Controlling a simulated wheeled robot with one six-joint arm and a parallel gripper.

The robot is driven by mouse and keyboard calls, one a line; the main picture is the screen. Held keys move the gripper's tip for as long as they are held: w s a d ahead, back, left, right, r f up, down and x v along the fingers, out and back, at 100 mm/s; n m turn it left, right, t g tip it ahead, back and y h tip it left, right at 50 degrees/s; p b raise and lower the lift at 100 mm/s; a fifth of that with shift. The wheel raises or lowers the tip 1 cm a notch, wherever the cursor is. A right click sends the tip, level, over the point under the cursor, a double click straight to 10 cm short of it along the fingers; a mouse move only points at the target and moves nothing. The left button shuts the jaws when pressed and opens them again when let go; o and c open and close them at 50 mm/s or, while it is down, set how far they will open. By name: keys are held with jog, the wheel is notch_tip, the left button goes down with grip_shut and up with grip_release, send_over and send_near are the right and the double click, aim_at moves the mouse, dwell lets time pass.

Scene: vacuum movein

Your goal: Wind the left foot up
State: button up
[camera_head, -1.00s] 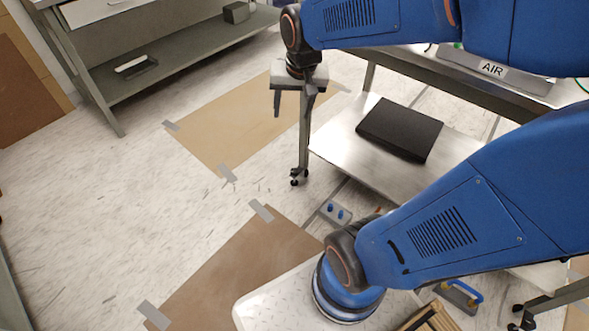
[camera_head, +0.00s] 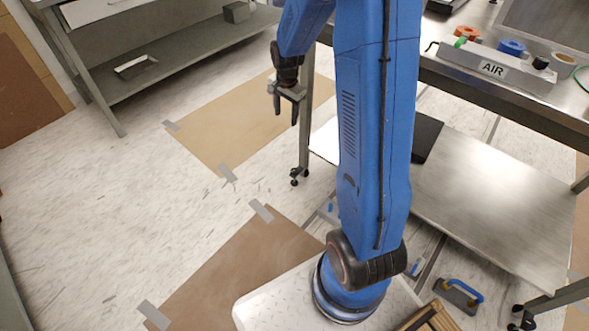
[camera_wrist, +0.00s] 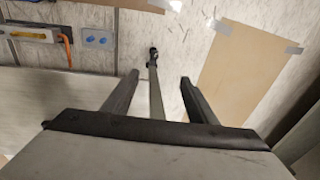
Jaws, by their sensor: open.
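The left foot (camera_head: 299,176) is a small dark caster-like foot at the bottom of the grey steel table's left leg (camera_head: 304,140). It stands on the pale floor. My gripper (camera_head: 285,112) is open and empty, fingers pointing down, beside the leg's left side and above the foot in the head view. In the wrist view the foot (camera_wrist: 153,54) shows beyond the gap between my open fingers (camera_wrist: 159,78), with the leg running back toward the palm. The fingers appear apart from the foot. I cannot tell whether the foot touches the floor.
The steel table's lower shelf (camera_head: 490,215) carries a black slab (camera_head: 427,138), partly hidden by my arm. Its top holds a box marked AIR (camera_head: 492,68). Taped brown sheets (camera_head: 235,125) lie on the floor. A workbench shelf (camera_head: 180,62) stands at the back left. Open floor lies left.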

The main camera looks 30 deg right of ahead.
jog(key=w+d+f+m, duration=0.3)
jog(key=w+f, duration=0.1)
jog(key=f, duration=0.6)
jog(key=m+g, duration=0.1)
jog(key=m, duration=0.2)
send_over(295, 170)
notch_tip(295, 170, down, 14)
notch_tip(295, 170, down, 17)
jog(key=shift+a+f, duration=0.15)
jog(key=shift+f, duration=0.05)
jog(key=shift+c, duration=0.4)
jog(key=c, duration=1)
